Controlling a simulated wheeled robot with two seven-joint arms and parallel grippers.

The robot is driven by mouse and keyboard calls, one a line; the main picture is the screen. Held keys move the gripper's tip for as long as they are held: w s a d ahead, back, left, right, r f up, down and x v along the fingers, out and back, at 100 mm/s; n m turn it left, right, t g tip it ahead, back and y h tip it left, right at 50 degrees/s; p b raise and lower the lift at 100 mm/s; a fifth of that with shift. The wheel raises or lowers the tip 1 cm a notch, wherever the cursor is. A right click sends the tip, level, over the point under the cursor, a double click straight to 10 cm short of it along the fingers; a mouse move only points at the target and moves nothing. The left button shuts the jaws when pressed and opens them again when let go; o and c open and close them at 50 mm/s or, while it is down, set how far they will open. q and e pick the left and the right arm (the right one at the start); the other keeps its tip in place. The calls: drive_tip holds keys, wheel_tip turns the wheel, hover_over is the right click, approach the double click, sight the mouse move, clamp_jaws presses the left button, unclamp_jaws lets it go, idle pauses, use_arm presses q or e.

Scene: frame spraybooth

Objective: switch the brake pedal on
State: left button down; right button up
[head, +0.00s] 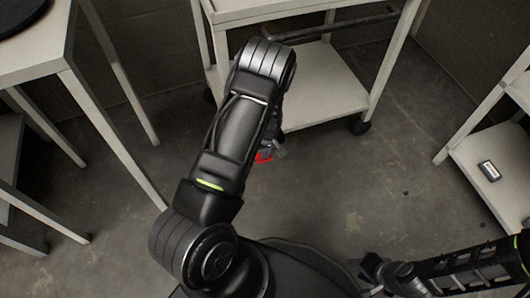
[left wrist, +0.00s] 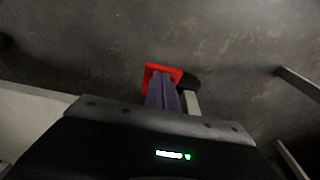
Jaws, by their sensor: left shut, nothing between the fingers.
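The brake pedal is a small red piece (head: 264,157), low by the floor at the near left of the white cart. It also shows in the left wrist view as a red plate (left wrist: 160,68) beyond my fingertips. My left gripper (head: 279,150) reaches down right beside it, partly hidden by my own arm. In the left wrist view its fingers (left wrist: 163,90) are together and empty, their tips overlapping the red plate. I cannot tell whether they touch it. My right gripper (head: 369,268) is at the bottom right, too small and dark to read.
The white cart (head: 325,85) with dark casters stands straight ahead. A white table (head: 35,50) is at the left, and a white shelf (head: 495,165) with a small labelled item (head: 489,171) is at the right. The concrete floor between is clear.

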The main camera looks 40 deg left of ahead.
use_arm(q)
drive_tip(key=shift+s+d+f, duration=0.15)
drive_tip(key=shift+d+f, duration=0.05)
drive_tip(key=shift+f, duration=0.05)
drive_tip(key=shift+s+d+f, duration=0.1)
drive_tip(key=shift+d+f, duration=0.05)
drive_tip(key=y, duration=0.1)
drive_tip(key=t, duration=0.1)
drive_tip(key=f+y, duration=0.1)
drive_tip(key=shift+s+d+t+y+b, duration=0.25)
drive_tip(key=shift+d+t+y+b, duration=0.05)
drive_tip(key=shift+d+b, duration=0.1)
drive_tip(key=shift+s+d+f+t+y+b, duration=0.1)
drive_tip(key=shift+f+t+y+b, duration=0.15)
drive_tip(key=shift+f+b, duration=0.45)
drive_tip(key=shift+s+d+f+t+y+b, duration=0.1)
drive_tip(key=shift+f+t+y+b, duration=0.25)
drive_tip(key=shift+f, duration=0.55)
